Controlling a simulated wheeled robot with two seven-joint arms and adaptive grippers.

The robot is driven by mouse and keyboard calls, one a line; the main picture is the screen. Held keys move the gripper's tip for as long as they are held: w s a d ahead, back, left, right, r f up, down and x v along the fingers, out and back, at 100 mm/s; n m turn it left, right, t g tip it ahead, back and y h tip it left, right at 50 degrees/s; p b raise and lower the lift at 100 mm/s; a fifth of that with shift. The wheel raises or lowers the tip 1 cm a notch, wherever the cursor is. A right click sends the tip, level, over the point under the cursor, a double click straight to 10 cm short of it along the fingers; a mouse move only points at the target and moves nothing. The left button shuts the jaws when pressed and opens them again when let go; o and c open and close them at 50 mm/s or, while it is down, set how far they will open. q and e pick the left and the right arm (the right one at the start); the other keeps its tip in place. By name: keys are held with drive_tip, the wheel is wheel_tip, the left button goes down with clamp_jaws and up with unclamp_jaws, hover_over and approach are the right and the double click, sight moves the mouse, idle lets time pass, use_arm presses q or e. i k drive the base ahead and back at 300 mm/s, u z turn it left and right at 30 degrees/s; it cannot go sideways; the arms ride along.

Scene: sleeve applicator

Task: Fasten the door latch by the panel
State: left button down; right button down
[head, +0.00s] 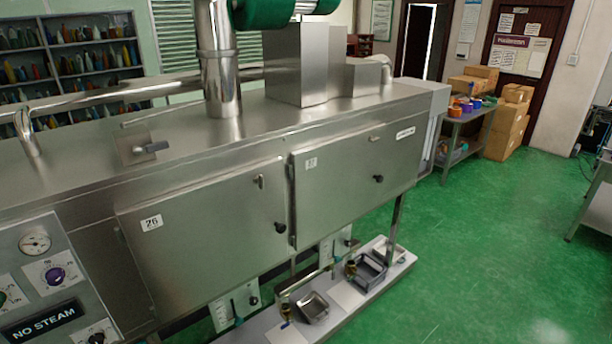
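The steel machine (200,140) runs diagonally across the view. The control panel (45,285) is at lower left, with a gauge, knobs and a "NO STEAM" sign. Beside it is a closed-looking door (200,240) labelled 26. Near this door's right edge are a small metal latch piece (259,181) and a black knob (280,228). I cannot tell whether the latch is fastened. A second door (345,185) to the right has a similar latch piece (374,139) and black knob (378,178). Neither of my grippers is in view.
A low shelf (345,305) under the machine holds metal trays and valves. A lever handle (150,147) sits on the machine's top. A side table (465,115) with colourful items and cardboard boxes (505,130) stand at the back right. The green floor (490,250) at right is clear.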

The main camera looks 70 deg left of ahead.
sight(259, 178)
drive_tip(key=u, duration=0.35)
drive_tip(key=i, duration=0.95)
drive_tip(key=u, duration=1.55)
drive_tip(key=i, duration=0.7)
drive_tip(key=u, duration=0.7)
